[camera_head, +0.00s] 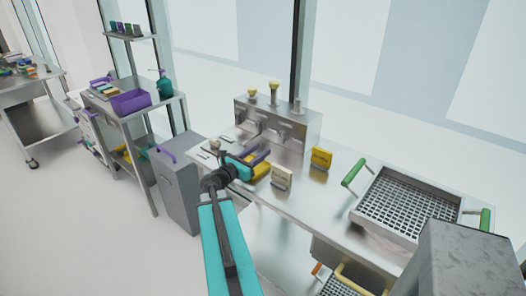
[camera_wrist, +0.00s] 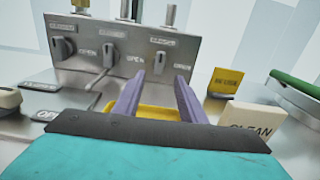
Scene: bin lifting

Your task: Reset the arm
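My arm reaches forward over the steel counter (camera_head: 335,200), with its teal links showing in the head view. My gripper (camera_head: 257,155) is above the counter, in front of the valve panel (camera_head: 290,128). In the wrist view my gripper (camera_wrist: 159,78) has its two purple fingers apart, and I see nothing held between them. A yellow object (camera_wrist: 158,113) shows beyond and below the fingers, partly hidden by them. The valve panel (camera_wrist: 110,55) with its dark knobs fills the wrist view's upper left.
A cream CLEAN sign (camera_head: 282,177) and a yellow sign (camera_head: 321,158) stand right of my gripper. A mesh basket (camera_head: 366,207) with green handles sits at the counter's right. A grey bin (camera_head: 180,190) with a purple handle stands left. White floor is clear at lower left.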

